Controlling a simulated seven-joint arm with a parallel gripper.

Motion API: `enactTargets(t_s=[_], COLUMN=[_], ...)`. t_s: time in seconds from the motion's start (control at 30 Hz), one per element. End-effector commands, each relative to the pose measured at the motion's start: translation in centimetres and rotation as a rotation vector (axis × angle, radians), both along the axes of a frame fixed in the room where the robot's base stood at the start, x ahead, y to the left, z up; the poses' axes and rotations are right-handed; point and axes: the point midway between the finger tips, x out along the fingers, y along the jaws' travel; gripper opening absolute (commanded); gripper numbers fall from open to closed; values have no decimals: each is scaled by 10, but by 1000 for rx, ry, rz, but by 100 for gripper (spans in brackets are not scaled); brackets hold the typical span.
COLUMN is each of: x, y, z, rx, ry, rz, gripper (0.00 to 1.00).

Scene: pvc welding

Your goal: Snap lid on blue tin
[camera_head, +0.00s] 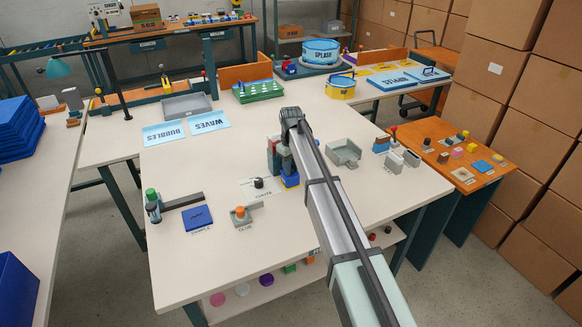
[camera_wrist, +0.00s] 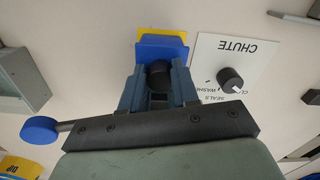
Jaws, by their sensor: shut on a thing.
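My gripper (camera_wrist: 158,82) points down and is shut on a black knob (camera_wrist: 158,73) between its two blue-grey fingers. A blue block-like piece (camera_wrist: 160,48) with a yellow piece (camera_wrist: 178,33) lies just beyond the fingertips; I cannot tell whether the knob is attached to it. In the head view my gripper (camera_head: 287,165) is over the table's middle, with the blue piece (camera_head: 290,181) at its tips. No part reads clearly as the tin or its lid, and the arm and fingers hide some of this spot.
A white CHUTE card (camera_head: 262,190) with a black knob (camera_head: 259,183) lies beside the gripper. A red and grey fixture (camera_head: 273,152) stands close by. A blue SAMPLE pad (camera_head: 198,217), an orange-knobbed GLUE holder (camera_head: 240,213) and a grey tray (camera_head: 343,152) are around.

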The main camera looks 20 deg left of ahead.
Motion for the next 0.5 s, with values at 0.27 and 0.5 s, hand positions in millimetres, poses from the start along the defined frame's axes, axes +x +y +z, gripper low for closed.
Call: enactTargets(t_s=[0.27,0.5], x=[0,0], y=[0,0], z=[0,0], rx=[0,0], ry=[0,0], rz=[0,0], gripper=[39,59])
